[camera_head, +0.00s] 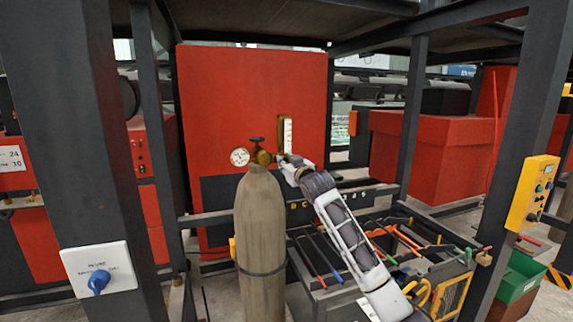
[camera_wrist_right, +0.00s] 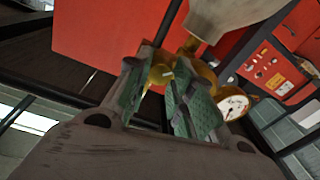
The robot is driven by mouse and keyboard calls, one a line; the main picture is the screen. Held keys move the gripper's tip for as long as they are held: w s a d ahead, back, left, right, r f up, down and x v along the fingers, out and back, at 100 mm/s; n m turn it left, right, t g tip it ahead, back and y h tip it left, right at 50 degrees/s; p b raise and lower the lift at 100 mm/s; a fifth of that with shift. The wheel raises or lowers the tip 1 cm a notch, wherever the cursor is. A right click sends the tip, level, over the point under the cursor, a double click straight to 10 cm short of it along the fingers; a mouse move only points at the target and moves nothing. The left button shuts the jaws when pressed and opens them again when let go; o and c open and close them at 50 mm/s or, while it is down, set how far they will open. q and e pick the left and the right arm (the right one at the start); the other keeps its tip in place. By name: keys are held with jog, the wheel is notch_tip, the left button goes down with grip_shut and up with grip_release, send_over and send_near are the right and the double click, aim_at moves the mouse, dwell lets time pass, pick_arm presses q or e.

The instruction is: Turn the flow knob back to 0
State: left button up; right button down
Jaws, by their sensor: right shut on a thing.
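A grey gas cylinder (camera_head: 260,225) stands upright, with a brass regulator (camera_head: 262,157) and a round dial gauge (camera_head: 239,157) on top. A flowmeter with a white upright scale (camera_head: 288,135) stands right of the regulator. My right gripper (camera_head: 291,165) is at the foot of the flowmeter, coming from the lower right. In the right wrist view the green-padded fingers of my gripper (camera_wrist_right: 163,98) are shut on a small brass knob (camera_wrist_right: 160,74), mostly hidden between them. The gauge (camera_wrist_right: 234,107) shows beside the right finger. The scale reading is too small to tell. My left gripper is not in view.
A dark post (camera_head: 70,130) at the left carries a white plate with a blue knob (camera_head: 98,282). A rack of tools (camera_head: 400,245) lies below my right arm. A yellow control box (camera_head: 532,193) hangs on the right post. A red cabinet (camera_head: 250,95) stands behind the cylinder.

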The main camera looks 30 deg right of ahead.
jog(key=shift+r, duration=0.2)
jog(key=c, duration=1.3)
grip_release()
jog(key=shift+o, duration=0.6)
jog(key=shift+f, duration=0.1)
jog(key=shift+s, duration=0.1)
jog(key=s+a, duration=0.2)
jog(key=s, duration=0.9)
jog(key=shift+s+f, duration=0.15)
jog(key=shift+s, duration=0.15)
jog(key=shift+a, duration=0.1)
